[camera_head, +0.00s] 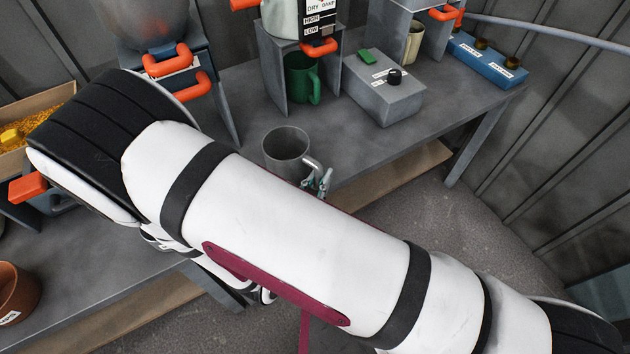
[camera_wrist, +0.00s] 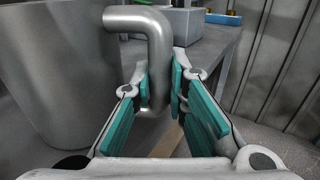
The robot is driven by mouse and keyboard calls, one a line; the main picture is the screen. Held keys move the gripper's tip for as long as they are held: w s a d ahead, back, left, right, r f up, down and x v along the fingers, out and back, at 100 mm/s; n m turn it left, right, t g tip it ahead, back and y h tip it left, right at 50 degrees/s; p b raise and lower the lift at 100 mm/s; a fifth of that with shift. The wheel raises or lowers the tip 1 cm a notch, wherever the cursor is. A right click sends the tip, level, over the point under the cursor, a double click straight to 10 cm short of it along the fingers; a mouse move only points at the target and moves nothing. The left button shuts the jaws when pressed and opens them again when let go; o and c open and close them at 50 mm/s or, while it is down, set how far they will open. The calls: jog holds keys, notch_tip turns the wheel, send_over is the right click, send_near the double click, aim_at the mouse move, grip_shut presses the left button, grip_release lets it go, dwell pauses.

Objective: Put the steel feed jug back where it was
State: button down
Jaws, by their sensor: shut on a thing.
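The steel feed jug (camera_head: 287,148) is a grey metal cup with a bent handle on its right side. In the head view it appears at the bench's front edge, its lower part hidden behind my arm. In the wrist view the jug's body (camera_wrist: 52,70) fills the left side, and its handle (camera_wrist: 156,62) runs down between my fingers. My gripper (camera_head: 322,182) is shut on the handle; its teal-padded fingers lie on either side of it in the wrist view (camera_wrist: 161,88). I cannot tell whether the jug touches the bench.
The grey bench (camera_head: 375,145) holds a green mug (camera_head: 301,78) under a dispenser, a grey box with a black knob (camera_head: 384,95) and a blue block (camera_head: 487,60). A brown pot (camera_head: 16,292) stands at lower left. Bare bench lies right of the jug.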

jog(key=c, duration=1.6)
grip_release()
jog(key=shift+f, duration=0.15)
jog(key=shift+s+r, duration=0.15)
jog(key=shift+r, duration=0.05)
jog(key=p+v, duration=0.1)
jog(key=v, duration=1)
jog(key=shift+s+a, duration=0.2)
jog(key=shift+s, duration=0.15)
